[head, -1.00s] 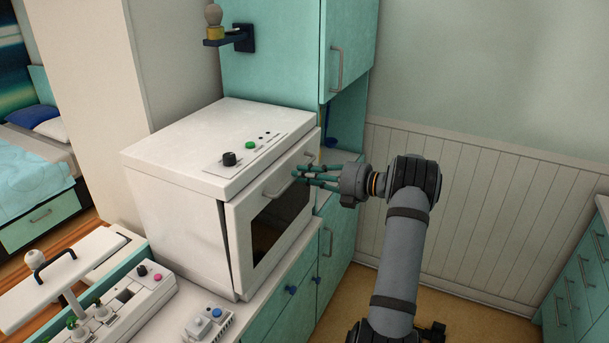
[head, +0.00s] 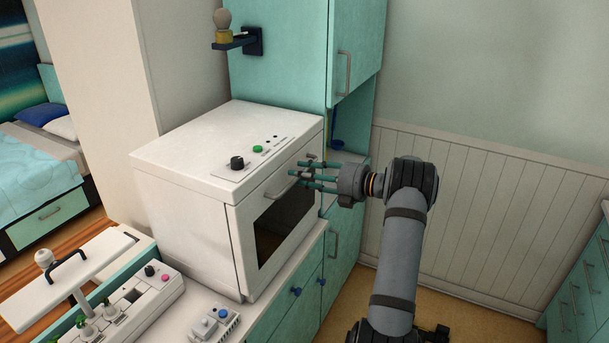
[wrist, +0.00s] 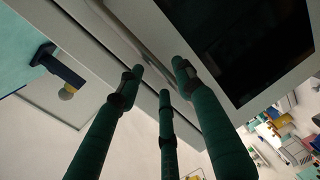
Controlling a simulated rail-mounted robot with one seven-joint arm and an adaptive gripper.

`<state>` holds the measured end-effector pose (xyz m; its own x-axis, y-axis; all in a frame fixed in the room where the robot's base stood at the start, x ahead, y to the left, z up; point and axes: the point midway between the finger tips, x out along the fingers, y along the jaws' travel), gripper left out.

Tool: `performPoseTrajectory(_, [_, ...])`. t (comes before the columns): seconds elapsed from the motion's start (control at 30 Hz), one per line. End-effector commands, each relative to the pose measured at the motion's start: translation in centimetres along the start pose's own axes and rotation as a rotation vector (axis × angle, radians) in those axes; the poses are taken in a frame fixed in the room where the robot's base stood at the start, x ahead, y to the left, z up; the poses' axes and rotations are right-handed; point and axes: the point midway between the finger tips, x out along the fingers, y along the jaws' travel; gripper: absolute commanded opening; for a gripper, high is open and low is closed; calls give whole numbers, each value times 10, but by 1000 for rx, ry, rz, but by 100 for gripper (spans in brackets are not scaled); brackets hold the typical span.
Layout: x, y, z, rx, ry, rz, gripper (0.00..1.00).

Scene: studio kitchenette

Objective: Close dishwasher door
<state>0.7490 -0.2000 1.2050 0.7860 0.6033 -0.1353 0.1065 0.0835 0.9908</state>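The dishwasher (head: 185,235) is a white box on the counter with knobs on its top front edge. Its front door (head: 239,255) has a dark window and a bar handle (head: 280,189). The door is upright and looks shut or almost shut; I cannot tell if a thin gap remains. My gripper (head: 299,177) has teal fingers that point at the upper right part of the door, near the handle. In the wrist view the fingers (wrist: 160,78) are spread and empty, close to the door's white frame (wrist: 222,100). Contact with the door cannot be told.
Teal cabinets stand below and behind the dishwasher, with a wall cabinet (head: 350,60) above right. A lamp bracket (head: 236,42) is on the back cabinet. A control panel (head: 130,310) and a small button box (head: 211,324) are at the lower left. The floor right of the counter is clear.

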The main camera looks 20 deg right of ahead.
Motion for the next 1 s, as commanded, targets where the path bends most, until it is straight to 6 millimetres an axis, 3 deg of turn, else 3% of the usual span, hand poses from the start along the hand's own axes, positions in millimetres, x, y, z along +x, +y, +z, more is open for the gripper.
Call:
performPoseTrajectory(0.33, [-10,-1,2,2,-5,-2,36])
performPoseTrajectory(0.8, [-100,-1,1,0,-4,-1,36])
performPoseTrajectory(1.0, [-119,0,1,1,-2,0,36])
